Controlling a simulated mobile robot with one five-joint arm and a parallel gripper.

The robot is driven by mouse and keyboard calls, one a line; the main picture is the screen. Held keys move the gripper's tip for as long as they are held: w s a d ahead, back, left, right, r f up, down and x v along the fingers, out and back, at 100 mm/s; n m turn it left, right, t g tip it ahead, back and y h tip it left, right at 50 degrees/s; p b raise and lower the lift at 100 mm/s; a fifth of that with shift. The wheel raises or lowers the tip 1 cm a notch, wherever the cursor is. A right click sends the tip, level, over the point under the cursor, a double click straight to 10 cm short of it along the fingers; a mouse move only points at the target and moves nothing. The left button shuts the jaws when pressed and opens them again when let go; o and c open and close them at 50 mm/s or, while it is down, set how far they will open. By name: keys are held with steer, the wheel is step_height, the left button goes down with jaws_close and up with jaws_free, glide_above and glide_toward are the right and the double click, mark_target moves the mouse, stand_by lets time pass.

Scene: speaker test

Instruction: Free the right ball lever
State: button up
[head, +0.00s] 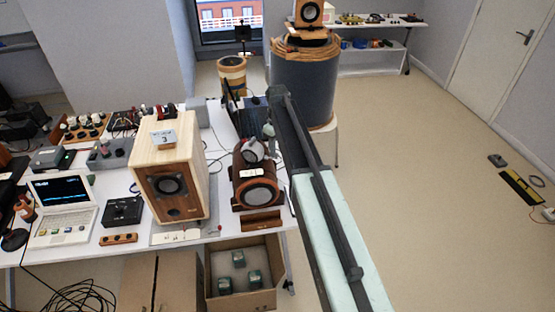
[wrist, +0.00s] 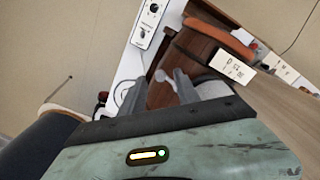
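A small grey ball on a short stem (wrist: 160,75), which looks like a ball lever, shows in the wrist view in front of brown wood. I cannot tell whether it is the right one. My gripper (wrist: 156,90) has its two grey fingers apart, one on each side of the ball. Contact with it is not clear. The brown round-bodied speaker (head: 243,192) stands at the table's right end in the head view. It also shows in the wrist view (wrist: 204,48) with a white label (wrist: 234,68). My arm hides part of the area behind it in the head view.
A pale wooden speaker (head: 152,160) stands left of the brown one on the white table (head: 90,250). A laptop (head: 62,205) and several small devices lie farther left. An open cardboard box (head: 262,299) is below. A dark drum (head: 302,85) stands behind. The right floor is mostly clear.

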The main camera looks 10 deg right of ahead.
step_height(320, 180, down, 3)
steer(key=shift+r+b, duration=0.1)
steer(key=shift+b, duration=0.65)
steer(key=shift+r, duration=0.1)
